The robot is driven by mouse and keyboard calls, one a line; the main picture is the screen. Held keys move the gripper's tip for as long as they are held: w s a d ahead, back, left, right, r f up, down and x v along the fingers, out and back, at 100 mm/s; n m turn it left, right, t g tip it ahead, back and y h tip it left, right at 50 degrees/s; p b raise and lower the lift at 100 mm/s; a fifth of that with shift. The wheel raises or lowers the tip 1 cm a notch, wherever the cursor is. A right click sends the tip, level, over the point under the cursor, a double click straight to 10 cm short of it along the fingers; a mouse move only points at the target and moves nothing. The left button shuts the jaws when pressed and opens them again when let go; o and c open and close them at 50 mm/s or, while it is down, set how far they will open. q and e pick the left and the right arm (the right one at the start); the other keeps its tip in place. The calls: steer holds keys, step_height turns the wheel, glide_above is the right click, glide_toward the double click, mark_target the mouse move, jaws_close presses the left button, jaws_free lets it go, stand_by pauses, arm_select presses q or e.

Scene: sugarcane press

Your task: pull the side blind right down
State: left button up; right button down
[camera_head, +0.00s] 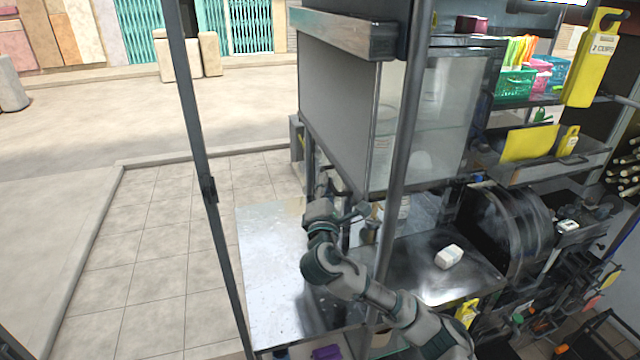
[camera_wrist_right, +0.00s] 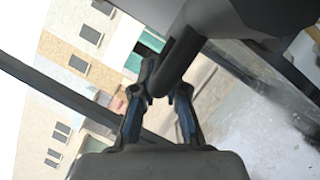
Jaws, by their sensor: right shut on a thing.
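The side blind (camera_head: 340,105) is a grey panel hanging below a metal housing (camera_head: 340,32) on the left side of the stall. It covers the side beside the glass case. My right gripper (camera_head: 322,196) is by the blind's lower edge, above the metal counter. In the right wrist view, my right gripper (camera_wrist_right: 160,98) is shut on a dark bar (camera_wrist_right: 176,66), which appears to be the blind's handle. The exact contact is small and partly hidden in the head view. My left gripper is not in view.
A metal counter (camera_head: 262,265) lies below the blind. Thin upright posts (camera_head: 205,190) and (camera_head: 398,150) stand near my arm. A glass case (camera_head: 430,120) is behind the right post. A white block (camera_head: 449,257) lies on the dark worktop. Open tiled pavement lies left.

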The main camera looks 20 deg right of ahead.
steer(key=c, duration=1.3)
jaws_free()
steer(key=shift+d+f, duration=0.1)
steer(key=shift+d, duration=0.25)
steer(key=shift+o, duration=0.5)
steer(key=shift+s+d, duration=0.25)
steer(key=shift+d, duration=0.2)
steer(key=shift+s+a+f, duration=0.15)
steer(key=shift+s+a, duration=0.05)
steer(key=v, duration=1.1)
steer(key=shift+s+d, duration=0.25)
steer(key=shift+d, duration=0.05)
steer(key=shift+a, duration=0.2)
